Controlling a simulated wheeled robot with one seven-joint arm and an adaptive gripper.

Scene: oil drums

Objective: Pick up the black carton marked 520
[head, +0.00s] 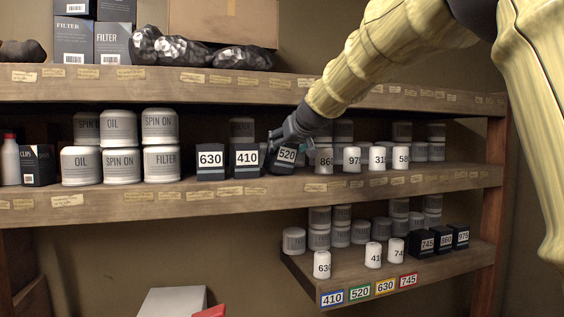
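The black carton marked 520 (286,157) stands on the middle shelf, to the right of the black cartons marked 410 (247,160) and 630 (210,161). It looks slightly tilted compared with them. My gripper (288,140) reaches down from the upper right, with its dark fingers at the carton's top and sides. The fingers appear shut on the carton marked 520. Its base seems at or close to the shelf; any gap is too small to tell. The gripper covers part of the carton's top and the far finger is partly hidden.
White cans marked 860 (324,160) and 970 (352,159) stand close on the right. White oil cans (161,163) fill the left. The upper shelf (200,80) lies above and behind my arm. A lower shelf (395,276) holds more cans and black cartons.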

